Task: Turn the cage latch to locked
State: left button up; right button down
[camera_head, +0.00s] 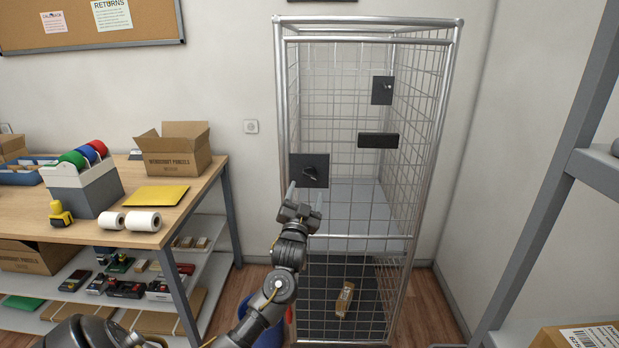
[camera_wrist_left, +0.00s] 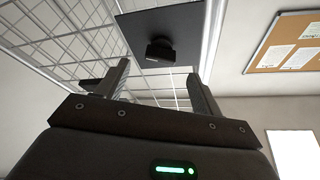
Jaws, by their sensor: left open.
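The wire cage (camera_head: 362,236) stands against the back wall in the head view. Its latch is a dark knob (camera_head: 312,173) on a square black plate (camera_head: 297,166) at the left of the cage front. The knob also shows in the left wrist view (camera_wrist_left: 160,49), below the plate's middle. My left gripper (camera_head: 304,193) is open and empty, just below and in front of the plate. In the left wrist view its two fingers (camera_wrist_left: 160,85) point up toward the knob, apart from it. My right gripper is out of view.
A smaller black plate (camera_head: 382,90) and a dark bar (camera_head: 378,141) are on the cage. A small brown parcel (camera_head: 344,299) lies on the cage floor. A packing table (camera_head: 106,223) with tape rolls (camera_head: 142,221) stands left. A grey rack post (camera_head: 560,170) stands right.

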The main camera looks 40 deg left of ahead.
aim_at(310, 177)
pick_arm(q)
jog(key=p+x, duration=0.1)
jog(key=x, duration=0.5)
jog(key=shift+w, duration=0.15)
jog(key=shift+a, duration=0.1)
jog(key=c, duration=1)
jog(key=n+b, duration=0.1)
jog(key=n+y, duration=0.1)
jog(key=n, duration=0.1)
jog(key=shift+f+b, duration=0.25)
jog(key=shift+b, duration=0.1)
jog(key=n+g+y+b, duration=0.1)
jog(key=n, duration=0.2)
jog(key=shift+r+y, duration=0.15)
jog(key=shift+y, duration=0.25)
jog(key=shift+r, duration=0.15)
jog(key=o, duration=1)
